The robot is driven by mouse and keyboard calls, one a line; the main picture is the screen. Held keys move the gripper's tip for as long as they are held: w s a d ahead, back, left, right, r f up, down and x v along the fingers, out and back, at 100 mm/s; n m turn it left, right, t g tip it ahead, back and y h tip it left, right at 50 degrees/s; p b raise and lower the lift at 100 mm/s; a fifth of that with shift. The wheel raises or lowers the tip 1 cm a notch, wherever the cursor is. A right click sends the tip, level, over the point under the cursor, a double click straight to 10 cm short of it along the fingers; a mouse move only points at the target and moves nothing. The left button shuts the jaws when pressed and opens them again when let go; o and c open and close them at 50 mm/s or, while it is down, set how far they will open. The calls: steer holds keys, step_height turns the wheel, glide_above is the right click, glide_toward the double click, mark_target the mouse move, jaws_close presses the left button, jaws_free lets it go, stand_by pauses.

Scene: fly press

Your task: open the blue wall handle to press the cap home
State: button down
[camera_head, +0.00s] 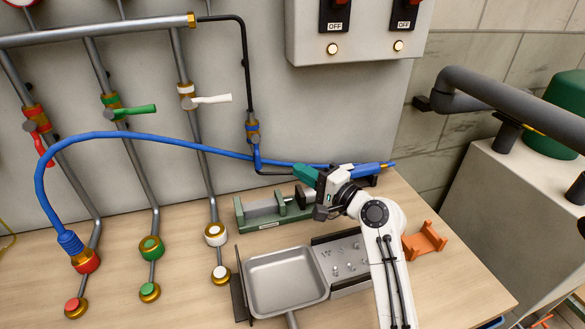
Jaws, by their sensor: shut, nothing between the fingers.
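The blue wall valve (252,129) sits on a thin black pipe coming down the wall, left of my arm. Its short blue handle (257,156) appears to hang downward, close to where the blue hose passes. My gripper (304,174) is shut and empty, with its teal end pointing up and left, to the right of the handle and apart from it. A green fixture with a grey block (264,208) stands on the bench below; my gripper and wrist overlap its right part. I cannot make out the cap.
A blue hose (145,136) arcs from the left to a blue tool (366,169) behind my wrist. Red, green (134,111) and white (212,99) valve handles are farther left. A grey tray (284,281), small metal parts and an orange stand (425,240) are on the bench.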

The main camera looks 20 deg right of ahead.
steer(key=shift+b+v, duration=0.3)
steer(key=shift+v, duration=2.4)
